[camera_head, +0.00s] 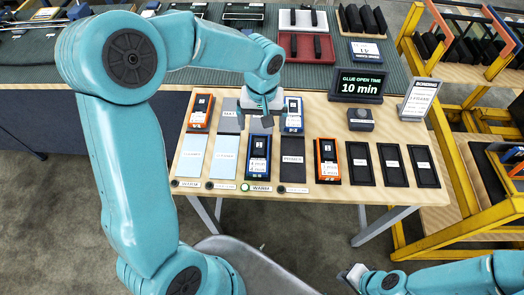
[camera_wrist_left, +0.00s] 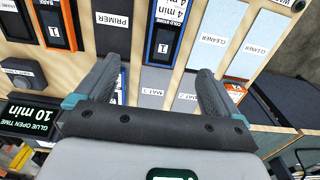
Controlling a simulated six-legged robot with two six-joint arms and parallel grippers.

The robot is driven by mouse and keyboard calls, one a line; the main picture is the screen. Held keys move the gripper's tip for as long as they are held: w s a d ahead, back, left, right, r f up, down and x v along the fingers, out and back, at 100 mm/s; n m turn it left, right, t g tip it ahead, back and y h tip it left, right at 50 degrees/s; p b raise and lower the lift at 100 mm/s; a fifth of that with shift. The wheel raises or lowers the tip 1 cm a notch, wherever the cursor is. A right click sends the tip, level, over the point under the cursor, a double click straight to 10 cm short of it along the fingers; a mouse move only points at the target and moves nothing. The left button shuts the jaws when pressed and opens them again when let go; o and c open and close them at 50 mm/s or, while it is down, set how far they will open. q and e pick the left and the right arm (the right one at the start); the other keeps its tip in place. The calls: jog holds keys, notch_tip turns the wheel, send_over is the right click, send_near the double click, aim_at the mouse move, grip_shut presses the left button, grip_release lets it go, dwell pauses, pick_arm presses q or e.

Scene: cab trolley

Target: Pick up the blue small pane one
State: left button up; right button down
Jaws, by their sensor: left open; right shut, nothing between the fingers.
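A blue-framed pane (camera_head: 258,158) with a white label and dark face lies in the front row of the table. In the left wrist view this blue pane (camera_wrist_left: 163,36) shows "4 min" and a "1". A second blue-framed pane (camera_head: 294,110) lies behind it to the right, partly hidden by my left gripper; its edge shows beside a finger in the left wrist view (camera_wrist_left: 123,88). My left gripper (camera_head: 264,118) is open and empty, pointing down above the mats between the blue panes. My right gripper (camera_head: 350,277) is shut and empty, low at the front, off the table.
Orange panes (camera_head: 201,112) (camera_head: 327,160) lie on the table (camera_head: 405,195). Light blue cleaner pads (camera_head: 191,155), a dark primer pad (camera_head: 293,160) and several black trays (camera_head: 391,165) fill the front. The timer sign (camera_head: 360,87) stands at back right; a yellow rack (camera_head: 450,130) is beyond.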

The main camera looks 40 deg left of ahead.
pick_arm(q)
send_over(258, 153)
jog(key=w, duration=0.1)
notch_tip(258, 153, down, 7)
jog(key=shift+d+f, duration=0.1)
jog(key=shift+d, duration=0.05)
jog(key=f, duration=0.2)
jog(key=s+f+p, duration=0.1)
jog(key=f, duration=0.2)
jog(key=shift+f, duration=0.4)
jog(key=c, duration=1.3)
